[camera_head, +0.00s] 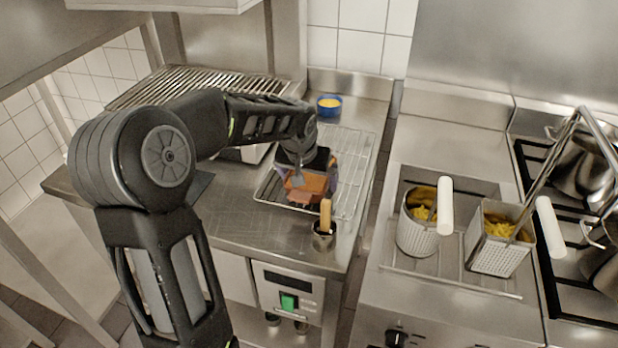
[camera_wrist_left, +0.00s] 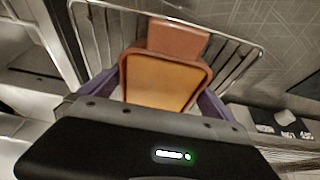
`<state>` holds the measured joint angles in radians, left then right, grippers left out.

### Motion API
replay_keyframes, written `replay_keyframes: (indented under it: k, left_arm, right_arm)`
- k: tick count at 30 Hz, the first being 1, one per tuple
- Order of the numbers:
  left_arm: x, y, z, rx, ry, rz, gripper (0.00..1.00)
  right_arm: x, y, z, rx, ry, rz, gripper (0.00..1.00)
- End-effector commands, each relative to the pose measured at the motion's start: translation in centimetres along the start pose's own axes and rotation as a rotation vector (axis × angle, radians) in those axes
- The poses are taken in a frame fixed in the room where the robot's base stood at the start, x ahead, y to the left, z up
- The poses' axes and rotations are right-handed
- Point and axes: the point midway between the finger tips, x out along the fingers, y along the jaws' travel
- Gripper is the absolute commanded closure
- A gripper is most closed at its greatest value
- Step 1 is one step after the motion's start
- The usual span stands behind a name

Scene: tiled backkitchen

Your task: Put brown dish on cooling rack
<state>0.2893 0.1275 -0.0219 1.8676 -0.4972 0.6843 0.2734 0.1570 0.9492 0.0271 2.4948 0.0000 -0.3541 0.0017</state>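The brown dish (camera_head: 308,184) is orange-brown with a reddish-brown end piece. It is over the near part of the wire cooling rack (camera_head: 349,190); I cannot tell whether it rests on the wires. My left gripper (camera_head: 308,176) reaches down over the dish, its purple fingers on either side. In the left wrist view the dish (camera_wrist_left: 165,80) lies between the spread fingers (camera_wrist_left: 160,92), very near both; firm contact is unclear. The rack's wires (camera_wrist_left: 235,40) show around it. My right gripper is not in view.
A dark cup with a wooden-handled tool (camera_head: 325,232) stands just in front of the rack. A blue bowl (camera_head: 329,106) with yellow content is behind it. Two fryer baskets (camera_head: 417,235) (camera_head: 497,252) stand right. A slatted rack (camera_head: 195,85) is at the back left.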

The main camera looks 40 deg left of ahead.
Motion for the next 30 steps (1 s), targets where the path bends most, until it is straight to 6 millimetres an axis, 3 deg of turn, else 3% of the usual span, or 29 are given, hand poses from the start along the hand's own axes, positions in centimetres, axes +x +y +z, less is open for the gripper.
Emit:
replay_keyframes:
  k: [11,24,30]
  left_arm:
    - [-1.3,0.0,-0.2,-0.001,0.003,0.000,0.00]
    - [-9.7,0.0,-0.1,-0.001,0.004,0.001,0.00]
    - [-12.0,0.0,-0.1,0.000,0.001,0.000,0.00]
  right_arm:
    - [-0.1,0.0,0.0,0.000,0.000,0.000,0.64]
    - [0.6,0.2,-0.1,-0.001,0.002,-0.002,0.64]
    - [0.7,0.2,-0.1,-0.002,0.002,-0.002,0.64]
